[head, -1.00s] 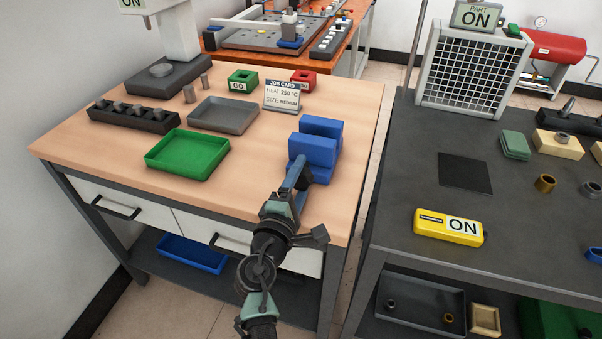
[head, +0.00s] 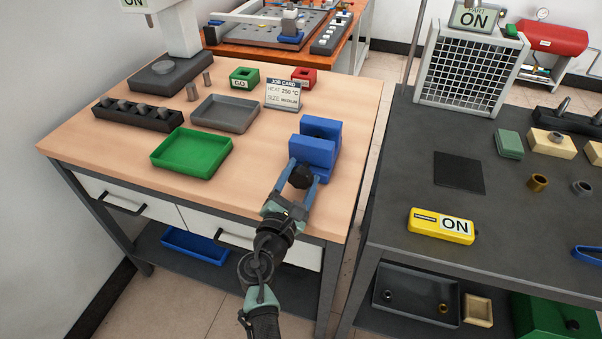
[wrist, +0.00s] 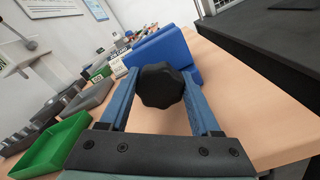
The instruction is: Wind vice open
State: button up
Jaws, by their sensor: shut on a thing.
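The blue vice (head: 317,148) stands at the right front of the wooden bench. Its black lobed knob (head: 300,177) faces the front and also shows in the wrist view (wrist: 161,85), with the blue vice body (wrist: 168,50) behind it. My gripper (head: 302,172) is at the knob, with one blue finger on each side of it. In the wrist view my gripper (wrist: 163,95) has its fingers shut around the knob. The gap between the vice jaws is hard to make out from these angles.
A green tray (head: 191,152), a grey tray (head: 225,113) and a job card (head: 282,95) stand on the wooden bench (head: 255,180). A dark table (head: 400,180) with a yellow ON device (head: 441,226) is to the right, across a narrow gap.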

jog(key=shift+n, duration=0.3)
dwell(0.4)
jog(key=o, duration=1.4)
jog(key=shift+c, duration=0.2)
jog(key=shift+s, duration=0.1)
jog(key=v, duration=1.2)
jog(key=shift+s+p, duration=0.4)
jog(key=shift+p, duration=0.05)
jog(key=shift+a, duration=0.15)
